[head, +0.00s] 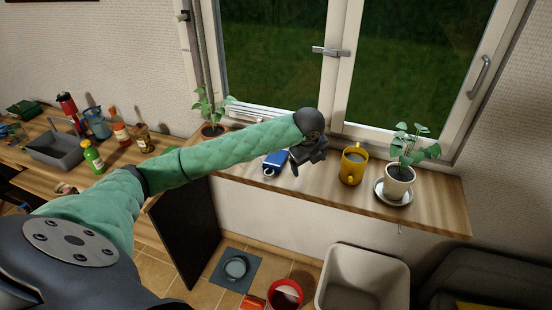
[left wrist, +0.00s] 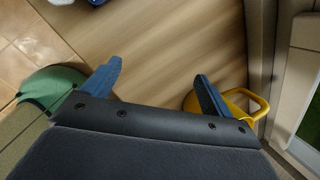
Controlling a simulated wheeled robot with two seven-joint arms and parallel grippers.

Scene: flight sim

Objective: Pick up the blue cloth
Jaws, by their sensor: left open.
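A small blue item (head: 275,162) with a pale end lies on the wooden windowsill in the head view; it looks like the cloth, but its shape is too small to be sure. A blue and white piece (left wrist: 97,2) also shows at the top edge of the left wrist view, mostly cut off. My left gripper (head: 307,159) is just right of the blue item, over the sill, between it and the yellow mug (head: 353,165). In the left wrist view its fingers (left wrist: 158,84) are spread with bare wood between them. My right gripper is not in view.
The yellow mug (left wrist: 236,103) is close beside one finger. A potted plant (head: 398,180) stands on a saucer at the right, another (head: 212,130) at the left. The window frame (head: 337,80) bounds the back. A white bin (head: 362,280) stands on the floor below.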

